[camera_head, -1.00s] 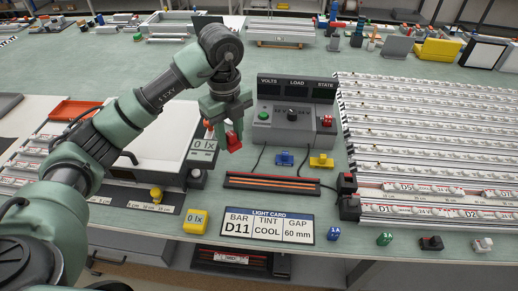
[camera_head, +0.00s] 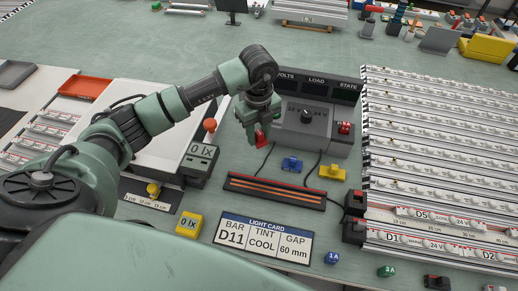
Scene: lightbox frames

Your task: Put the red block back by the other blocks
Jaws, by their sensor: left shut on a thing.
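The red block (camera_head: 261,140) is held in my left gripper (camera_head: 260,127), whose fingers are shut on it. It is at the left front of the grey control console (camera_head: 309,122), and appears above the table. A blue block (camera_head: 291,164) and a yellow block (camera_head: 332,172) sit on the table in front of the console, each by a dark cable. The red block is up and to the left of the blue one in the picture, apart from it. My right gripper is not in view.
A dark tray with orange strips (camera_head: 273,188) lies in front of the blocks. The light card (camera_head: 263,238) is nearer me. A "0 lx" meter (camera_head: 198,161) stands left of the gripper. Racks of light bars (camera_head: 430,150) fill the right side.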

